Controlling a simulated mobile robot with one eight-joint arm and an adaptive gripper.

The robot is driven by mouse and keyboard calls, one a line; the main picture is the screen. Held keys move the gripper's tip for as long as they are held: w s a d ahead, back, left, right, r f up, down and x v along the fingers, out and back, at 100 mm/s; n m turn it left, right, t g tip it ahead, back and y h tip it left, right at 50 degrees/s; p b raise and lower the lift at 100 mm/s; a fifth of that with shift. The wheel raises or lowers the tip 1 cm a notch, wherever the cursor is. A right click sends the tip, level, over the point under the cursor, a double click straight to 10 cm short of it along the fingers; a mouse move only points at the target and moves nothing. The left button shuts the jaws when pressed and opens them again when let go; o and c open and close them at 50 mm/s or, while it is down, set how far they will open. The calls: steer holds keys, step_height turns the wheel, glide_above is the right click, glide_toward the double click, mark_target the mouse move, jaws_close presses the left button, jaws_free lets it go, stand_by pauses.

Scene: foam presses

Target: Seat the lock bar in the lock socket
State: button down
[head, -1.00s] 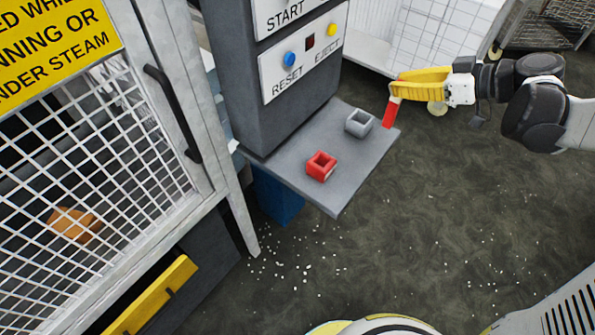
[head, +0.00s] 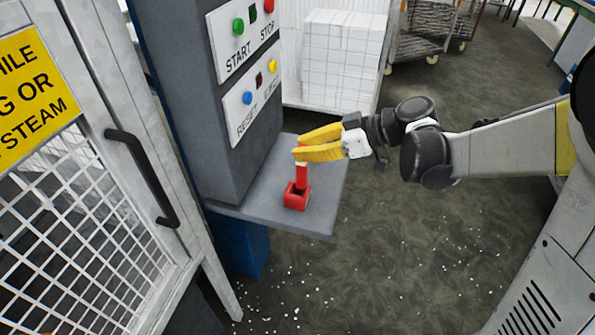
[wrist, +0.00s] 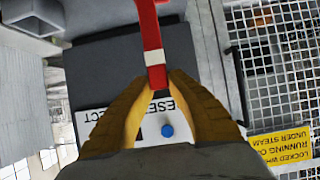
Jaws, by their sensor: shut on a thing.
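The lock bar (head: 303,177) is red with a white band and hangs roughly upright from my gripper (head: 299,153). My gripper's yellow fingers are shut on its upper end. In the wrist view the bar (wrist: 150,28) runs up from between the fingertips (wrist: 156,78) to the top edge, where its far end is cut off. The grey socket is not visible in the head view.
The control panel column (head: 225,100) with its START, STOP, RESET and EJECT buttons rises behind the shelf. A mesh guard door (head: 75,215) with a black handle (head: 143,180) is at the left. A white cart (head: 343,60) stands behind.

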mark_target(306, 163)
steer(key=f, duration=0.1)
steer(key=f+b, duration=0.1)
steer(key=f, duration=0.1)
steer(key=a+f+b, duration=0.1)
steer(key=f, duration=0.1)
steer(key=shift+s, duration=0.35)
steer(key=c, duration=1.4)
jaws_free()
steer(key=shift+w, duration=0.2)
steer(key=shift+s+r, duration=0.1)
